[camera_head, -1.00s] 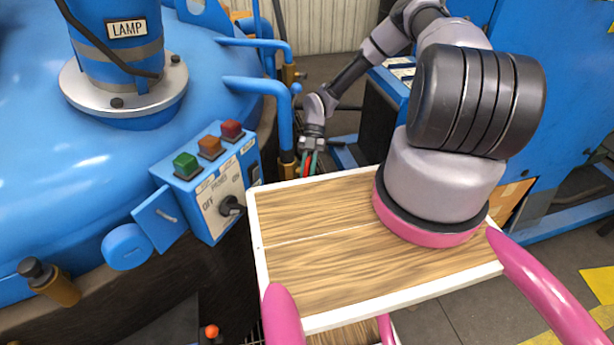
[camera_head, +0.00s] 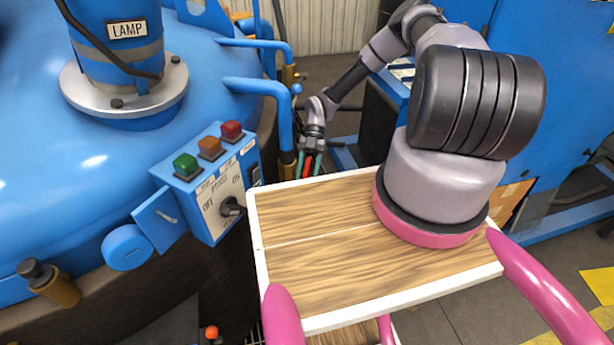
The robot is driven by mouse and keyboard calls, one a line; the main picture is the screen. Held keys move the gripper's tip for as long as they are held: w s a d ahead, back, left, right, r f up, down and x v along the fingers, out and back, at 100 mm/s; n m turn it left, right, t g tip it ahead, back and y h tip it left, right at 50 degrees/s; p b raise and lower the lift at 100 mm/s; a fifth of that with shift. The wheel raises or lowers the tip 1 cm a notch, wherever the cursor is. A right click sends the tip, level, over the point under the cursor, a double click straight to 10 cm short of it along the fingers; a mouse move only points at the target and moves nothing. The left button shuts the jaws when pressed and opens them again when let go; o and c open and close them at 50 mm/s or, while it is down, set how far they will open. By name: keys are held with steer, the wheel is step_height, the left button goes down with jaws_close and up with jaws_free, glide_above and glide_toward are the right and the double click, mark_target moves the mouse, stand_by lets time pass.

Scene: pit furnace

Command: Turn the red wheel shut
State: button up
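My gripper (camera_head: 309,163) hangs pointing down beside the blue pipes, just beyond the far edge of the wooden tray. It is small and far off in the head view. Two teal finger-like parts show, with a narrow red piece (camera_head: 308,166) between them. I cannot tell whether this red piece is the wheel seen edge-on or part of the gripper. I also cannot tell whether the fingers touch it. The tray's far edge hides what is below the fingertips. No full red wheel rim is visible.
A blue furnace lid with a LAMP post (camera_head: 126,35) fills the left. A switch box (camera_head: 212,185) with green, orange and red buttons stands by the tray (camera_head: 330,230). Blue pipes (camera_head: 262,88) run close to my gripper's left. Blue cabinets (camera_head: 560,90) stand right.

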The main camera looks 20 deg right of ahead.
steer(key=v, duration=1)
steer(key=shift+w+r, duration=0.2)
steer(key=shift+w, duration=0.1)
steer(key=shift+d, duration=0.1)
